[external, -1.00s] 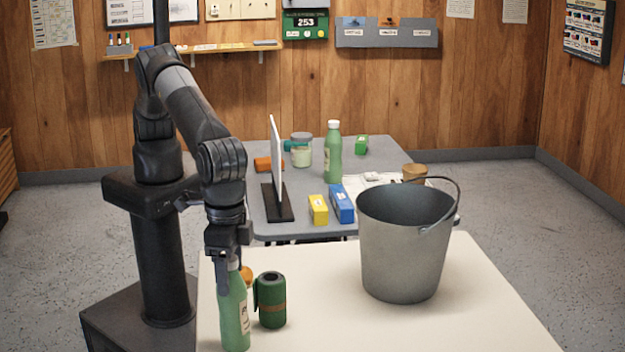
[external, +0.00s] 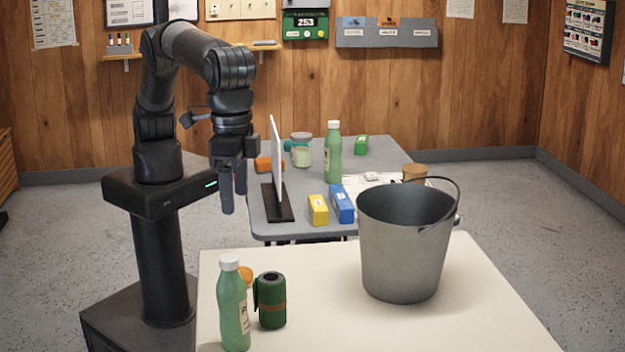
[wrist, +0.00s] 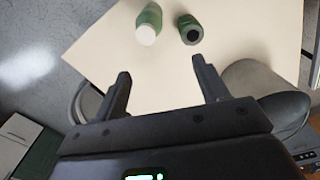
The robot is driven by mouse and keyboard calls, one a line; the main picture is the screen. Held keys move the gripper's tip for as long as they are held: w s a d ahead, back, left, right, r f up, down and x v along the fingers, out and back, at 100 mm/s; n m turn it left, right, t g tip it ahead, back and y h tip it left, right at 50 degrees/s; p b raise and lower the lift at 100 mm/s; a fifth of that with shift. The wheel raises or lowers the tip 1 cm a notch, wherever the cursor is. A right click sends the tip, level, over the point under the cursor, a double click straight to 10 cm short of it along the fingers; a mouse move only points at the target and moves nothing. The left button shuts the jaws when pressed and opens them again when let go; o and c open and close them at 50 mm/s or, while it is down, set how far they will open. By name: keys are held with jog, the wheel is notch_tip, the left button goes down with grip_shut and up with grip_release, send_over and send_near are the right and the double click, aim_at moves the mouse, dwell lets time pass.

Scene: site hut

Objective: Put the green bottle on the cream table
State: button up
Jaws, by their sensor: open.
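A green bottle (external: 233,310) with a white cap stands upright on the cream table (external: 320,325), near its left edge. It also shows from above in the wrist view (wrist: 149,19), top centre. My gripper (external: 233,200) is open and empty, raised above and apart from this bottle. In the wrist view the two fingers (wrist: 160,67) are spread with nothing between them. A second green bottle (external: 333,155) with a white cap stands upright on the grey table behind.
A dark green canister (external: 271,302) stands just right of the front bottle, with an orange round thing (external: 245,275) partly hidden behind. A large metal bucket (external: 405,250) stands further right. The grey table (external: 300,229) holds a screen (external: 276,165), boxes and jars. The cream table's front middle is clear.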

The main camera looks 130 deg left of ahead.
jog(key=s+a+r+t, duration=0.1)
jog(key=s+a+r, duration=0.4)
jog(key=a+r, duration=0.55)
jog(key=s+a+r+m+t+h, duration=0.15)
jog(key=s+a+r, duration=0.25)
jog(key=s+a, duration=0.8)
jog(key=s+a+f+m+t, duration=0.1)
jog(key=s+a+f, duration=0.2)
jog(key=s, duration=0.5)
jog(key=s+a+f+m+t+y, duration=0.1)
jog(key=s+a+f, duration=0.2)
jog(key=s, duration=0.5)
jog(key=s+a+f+m+t, duration=0.1)
jog(key=s+a+f+m, duration=0.1)
jog(key=s+a, duration=0.3)
jog(key=s+f, duration=0.1)
jog(key=s, duration=0.2)
jog(key=shift+s+a+y, duration=0.2)
jog(key=shift+s+y, duration=0.15)
